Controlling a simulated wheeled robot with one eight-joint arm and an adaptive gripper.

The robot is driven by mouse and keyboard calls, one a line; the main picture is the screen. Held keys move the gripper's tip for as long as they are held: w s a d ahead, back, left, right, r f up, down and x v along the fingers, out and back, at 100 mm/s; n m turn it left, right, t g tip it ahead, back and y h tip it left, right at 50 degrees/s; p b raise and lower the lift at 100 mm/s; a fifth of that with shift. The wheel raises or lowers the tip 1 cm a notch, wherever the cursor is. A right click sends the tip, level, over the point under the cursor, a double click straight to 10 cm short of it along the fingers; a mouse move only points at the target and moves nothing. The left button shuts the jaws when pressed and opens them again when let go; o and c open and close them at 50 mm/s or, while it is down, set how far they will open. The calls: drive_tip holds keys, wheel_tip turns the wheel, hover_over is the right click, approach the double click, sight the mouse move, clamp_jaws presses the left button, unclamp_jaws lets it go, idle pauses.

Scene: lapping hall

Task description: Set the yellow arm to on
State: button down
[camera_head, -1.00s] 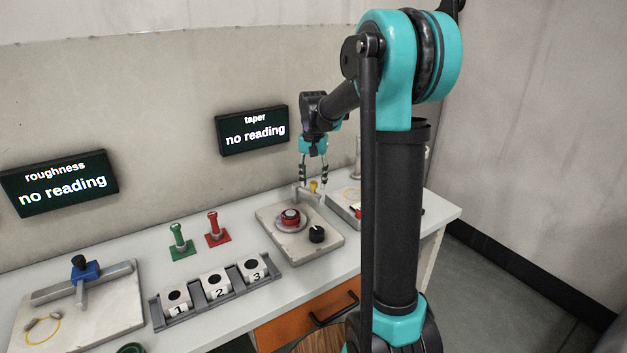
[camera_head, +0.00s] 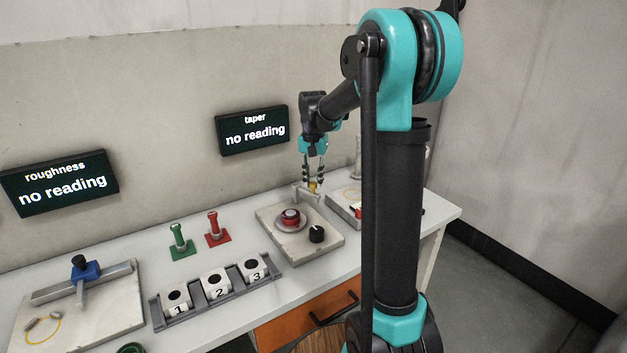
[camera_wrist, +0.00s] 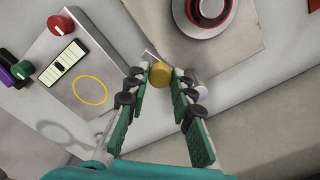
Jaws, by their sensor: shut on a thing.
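The yellow arm shows as a yellow round knob (camera_wrist: 159,74) between my fingertips in the wrist view. In the head view its yellow top (camera_head: 313,185) sits at the back of the grey plate with the red disc. My gripper (camera_head: 313,184) points down over it, and its two fingers are closed in on the knob. In the wrist view my gripper (camera_wrist: 158,85) has a finger on each side of the knob. The arm's lower part and any on or off marking are hidden or too small to read.
Red (camera_head: 213,228) and green (camera_head: 179,242) posts stand to the left. A numbered block rack (camera_head: 217,287) lies in front. The taper display (camera_head: 252,130) reads "no reading".

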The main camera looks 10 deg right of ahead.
drive_tip(key=s+a+m, duration=0.1)
drive_tip(key=a+m, duration=0.5)
drive_tip(key=m, duration=0.4)
drive_tip(key=shift+s+a+m, duration=0.3)
drive_tip(key=shift+m, duration=0.1)
idle(0.4)
drive_tip(key=c, duration=1.3)
unclamp_jaws()
drive_tip(key=shift+r, duration=0.15)
wheel_tip(320, 180, up, 12)
